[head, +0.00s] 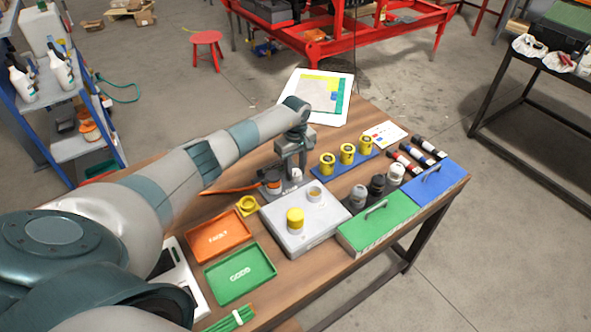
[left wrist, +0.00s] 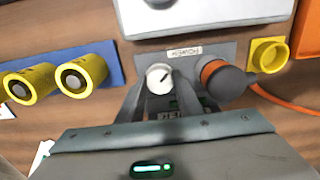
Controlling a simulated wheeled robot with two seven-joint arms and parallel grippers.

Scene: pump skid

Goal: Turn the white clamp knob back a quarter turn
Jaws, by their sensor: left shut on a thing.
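The white clamp knob (left wrist: 158,76) sits on a grey plate (left wrist: 222,52), and a dark line marks its face. In the head view the knob (head: 296,174) shows small below my left gripper (head: 291,170). In the left wrist view my left gripper (left wrist: 160,92) has a finger on each side of the knob and is shut on it. The fingers hide part of the knob's side. My right gripper is not in view.
A dark and orange plug (left wrist: 220,80) with an orange cable stands close beside the knob. A grey box (head: 318,229) with yellow and white parts is in front. Yellow cylinders (head: 347,153) stand on a blue strip to the right. An orange tray (head: 218,236) lies front left.

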